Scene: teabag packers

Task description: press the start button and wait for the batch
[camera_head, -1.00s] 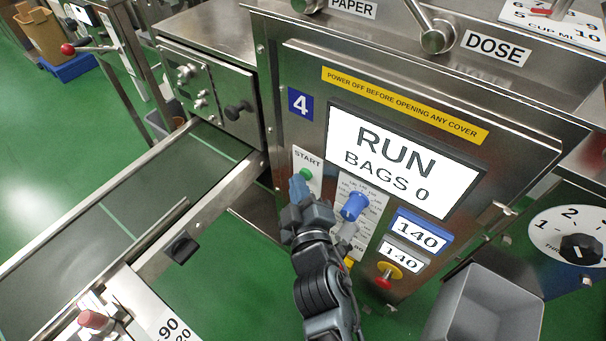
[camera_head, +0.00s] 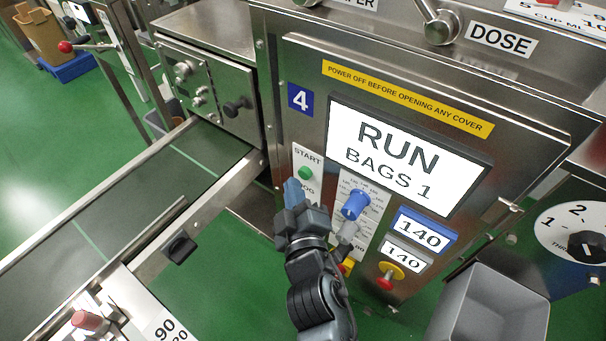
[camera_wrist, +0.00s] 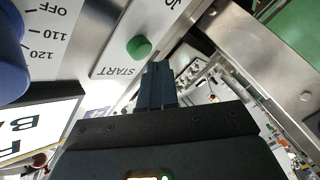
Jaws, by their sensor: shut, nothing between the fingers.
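The green start button (camera_head: 305,173) sits on a white plate marked START on the machine's front panel. It also shows in the wrist view (camera_wrist: 139,47), just beyond the fingertips. My gripper (camera_head: 293,188) is shut and empty, with its blue fingertips just below and left of the button. In the wrist view the shut fingers (camera_wrist: 158,85) appear apart from the button. The display (camera_head: 400,158) reads RUN, BAGS 1.
A blue knob (camera_head: 355,204) is right of my gripper, with a red stop button on yellow (camera_head: 387,278) below. A conveyor belt (camera_head: 120,210) runs along the left. A grey bin (camera_head: 490,310) stands at lower right.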

